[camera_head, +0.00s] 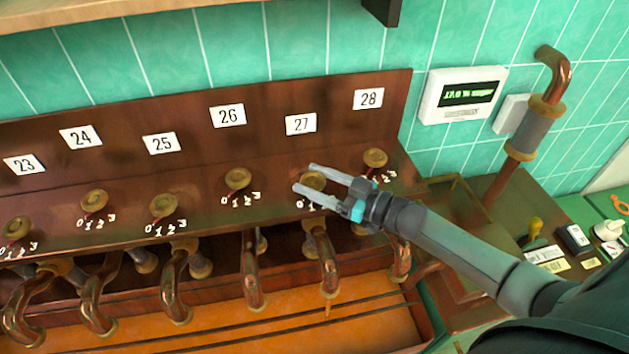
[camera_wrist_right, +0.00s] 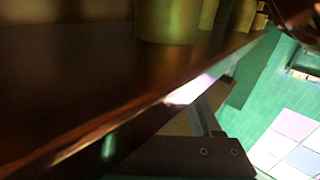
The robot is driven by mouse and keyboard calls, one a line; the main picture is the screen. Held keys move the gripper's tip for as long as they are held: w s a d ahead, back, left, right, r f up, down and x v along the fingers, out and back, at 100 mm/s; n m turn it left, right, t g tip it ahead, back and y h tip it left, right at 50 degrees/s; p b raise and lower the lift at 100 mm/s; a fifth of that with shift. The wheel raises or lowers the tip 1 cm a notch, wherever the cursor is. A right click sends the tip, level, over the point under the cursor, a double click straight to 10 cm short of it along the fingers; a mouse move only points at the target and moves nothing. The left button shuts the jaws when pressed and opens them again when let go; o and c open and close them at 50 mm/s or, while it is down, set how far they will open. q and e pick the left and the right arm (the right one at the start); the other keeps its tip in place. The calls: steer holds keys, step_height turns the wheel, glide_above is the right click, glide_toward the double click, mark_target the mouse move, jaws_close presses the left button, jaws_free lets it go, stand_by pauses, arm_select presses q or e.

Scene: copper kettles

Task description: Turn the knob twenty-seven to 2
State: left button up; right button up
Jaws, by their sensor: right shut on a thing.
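Knob twenty-seven (camera_head: 313,181) is a round brass knob on the dark red-brown panel, below the white label 27 (camera_head: 300,124). Small white numbers sit under it, partly hidden by my gripper, and I cannot tell which one it points to. My right gripper (camera_head: 306,178) reaches in from the right, its two pale fingers on either side of this knob, shut on it. The right wrist view is dark and close: part of one finger (camera_wrist_right: 203,110), brown panel and blurred brass cylinders (camera_wrist_right: 167,20) show, but the grip itself is not clear. My left gripper is out of view.
Knob twenty-eight (camera_head: 375,158) is close behind my right gripper. Knob twenty-six (camera_head: 237,178) and several others stand to the left. Copper spouts (camera_head: 327,262) hang below the panel. A white display box (camera_head: 461,95) and an upright copper pipe (camera_head: 527,130) are at the right.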

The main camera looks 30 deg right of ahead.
mark_target(314, 179)
steer(key=o, duration=1.4)
steer(key=shift+c, duration=0.2)
step_height(314, 179, up, 20)
steer(key=p, duration=0.2)
steer(key=shift+p, duration=0.3)
